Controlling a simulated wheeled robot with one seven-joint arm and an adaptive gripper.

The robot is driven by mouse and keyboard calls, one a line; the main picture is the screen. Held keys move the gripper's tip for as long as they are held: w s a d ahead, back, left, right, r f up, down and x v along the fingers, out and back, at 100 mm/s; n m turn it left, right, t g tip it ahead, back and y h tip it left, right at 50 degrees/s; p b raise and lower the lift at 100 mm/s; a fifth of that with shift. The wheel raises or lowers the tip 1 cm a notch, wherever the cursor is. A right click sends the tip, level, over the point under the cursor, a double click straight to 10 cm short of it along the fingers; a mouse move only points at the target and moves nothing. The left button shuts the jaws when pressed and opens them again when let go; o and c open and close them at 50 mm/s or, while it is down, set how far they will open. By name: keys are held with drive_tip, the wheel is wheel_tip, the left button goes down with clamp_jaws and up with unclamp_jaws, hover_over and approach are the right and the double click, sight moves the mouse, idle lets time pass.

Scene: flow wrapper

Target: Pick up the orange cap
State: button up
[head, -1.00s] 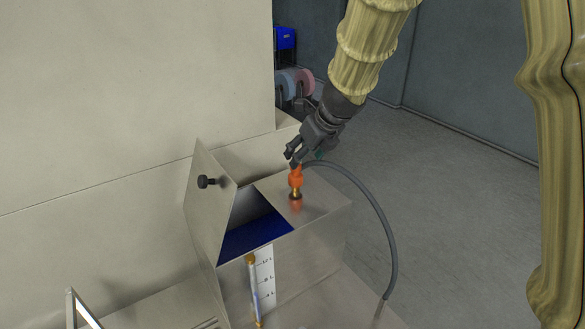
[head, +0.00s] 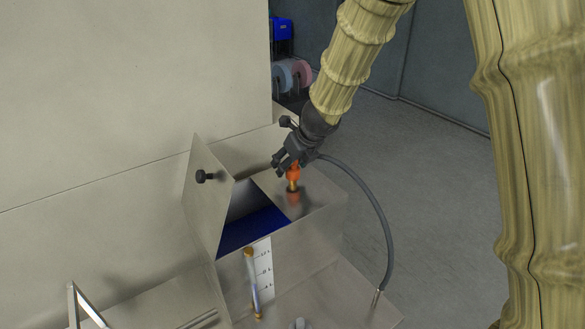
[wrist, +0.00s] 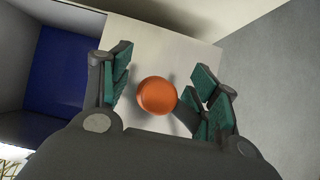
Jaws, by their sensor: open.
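The orange cap (head: 293,173) sits upright on top of a brass fitting on the flat metal top of the tank, partly hidden by my gripper in the head view. In the wrist view the cap (wrist: 157,95) is a round orange disc seen from above, between my fingers. My gripper (head: 281,169) is open at the cap in the head view. In the wrist view its green-padded fingers (wrist: 160,92) stand on both sides of the cap, with a gap at the left. Contact on the right side is hard to tell.
The metal tank (head: 305,232) has an open compartment with a blue bottom (head: 255,228) left of the cap. A raised lid with a black knob (head: 202,176) stands beside it. A grey hose (head: 378,215) curves down at the right. A level gauge (head: 252,283) is on the front.

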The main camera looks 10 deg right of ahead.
drive_tip(key=shift+x, duration=0.8)
drive_tip(key=shift+f, duration=0.1)
drive_tip(key=shift+c, duration=0.2)
drive_tip(key=c, duration=1.2)
drive_tip(key=shift+r, duration=0.2)
drive_tip(key=shift+c, duration=0.2)
